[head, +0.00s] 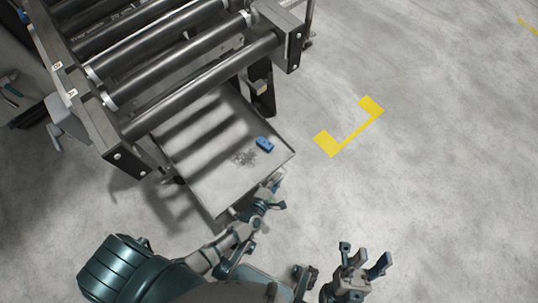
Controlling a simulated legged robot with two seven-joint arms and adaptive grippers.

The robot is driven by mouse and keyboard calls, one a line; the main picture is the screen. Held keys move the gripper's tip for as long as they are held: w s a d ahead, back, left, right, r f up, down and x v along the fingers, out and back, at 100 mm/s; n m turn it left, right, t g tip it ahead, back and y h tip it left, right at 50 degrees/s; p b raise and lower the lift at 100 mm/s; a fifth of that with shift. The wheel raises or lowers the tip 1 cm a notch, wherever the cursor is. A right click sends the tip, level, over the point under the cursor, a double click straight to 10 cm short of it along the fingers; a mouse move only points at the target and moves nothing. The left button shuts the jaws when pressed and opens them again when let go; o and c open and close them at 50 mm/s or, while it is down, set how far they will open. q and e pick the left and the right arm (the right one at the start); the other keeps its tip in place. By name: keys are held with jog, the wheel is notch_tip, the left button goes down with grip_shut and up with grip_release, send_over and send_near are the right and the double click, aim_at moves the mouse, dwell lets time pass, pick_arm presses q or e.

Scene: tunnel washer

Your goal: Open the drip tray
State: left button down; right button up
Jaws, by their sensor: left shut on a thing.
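The drip tray (212,172) is a shallow grey metal tray under the roller conveyor. Its near end sticks out past the rollers, and its far part is hidden below them. A small blue object (265,145) and some dark debris (244,158) lie in it. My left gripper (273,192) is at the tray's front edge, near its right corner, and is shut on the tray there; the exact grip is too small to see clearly. My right gripper (366,262) is open and empty over the floor, to the right of and apart from the tray.
The roller conveyor (190,85) with its metal side frames stands above the tray at upper left. A conveyor leg (262,92) stands beside the tray. A yellow floor marking (352,127) lies to the right. The floor on the right is clear.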

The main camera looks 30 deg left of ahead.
pick_arm(q)
jog(key=s+d, duration=0.2)
jog(key=d, duration=0.5)
jog(key=shift+s, duration=0.4)
jog(key=c, duration=1.5)
grip_release()
jog(key=shift+s, duration=0.1)
jog(key=v, duration=1.1)
jog(key=shift+s, duration=0.35)
